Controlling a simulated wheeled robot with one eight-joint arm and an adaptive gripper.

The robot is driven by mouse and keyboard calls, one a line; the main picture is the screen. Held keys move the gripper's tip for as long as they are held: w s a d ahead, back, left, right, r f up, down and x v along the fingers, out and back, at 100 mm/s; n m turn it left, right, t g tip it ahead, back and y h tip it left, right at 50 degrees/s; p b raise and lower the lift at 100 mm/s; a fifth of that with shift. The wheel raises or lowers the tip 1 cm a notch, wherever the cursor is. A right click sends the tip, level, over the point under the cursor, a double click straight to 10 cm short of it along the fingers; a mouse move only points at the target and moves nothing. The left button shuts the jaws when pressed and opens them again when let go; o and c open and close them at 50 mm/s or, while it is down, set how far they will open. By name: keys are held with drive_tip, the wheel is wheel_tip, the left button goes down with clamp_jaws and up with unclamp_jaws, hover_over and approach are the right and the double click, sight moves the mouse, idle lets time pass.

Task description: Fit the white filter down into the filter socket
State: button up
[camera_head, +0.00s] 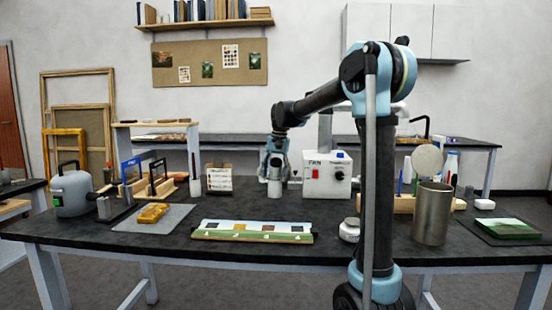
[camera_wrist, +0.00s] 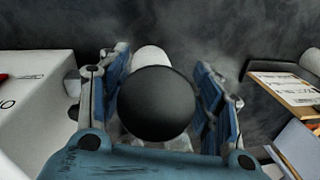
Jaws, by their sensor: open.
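My gripper (camera_head: 275,168) hangs over the back middle of the dark table in the head view, pointing down. A white cylinder-like piece (camera_head: 274,188) shows right below its fingers; I cannot tell whether it is the white filter. In the wrist view my open gripper (camera_wrist: 160,92) has its blue fingers on both sides of a dark round thing (camera_wrist: 157,104). A pale rounded thing (camera_wrist: 152,57) shows just beyond it. Contact with the fingers cannot be told. I cannot identify the filter socket for certain in either view.
A white fan box (camera_head: 327,175) stands close right of my gripper, and a small card rack (camera_head: 219,178) stands to its left. A long painted strip (camera_head: 252,231) lies in front. A metal can (camera_head: 432,215) stands at right, and a grey machine (camera_head: 72,192) at far left.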

wheel_tip(320, 180, up, 17)
drive_tip(key=d, duration=0.2)
drive_tip(key=shift+r, duration=0.15)
drive_tip(key=shift+a, duration=0.1)
idle(0.3)
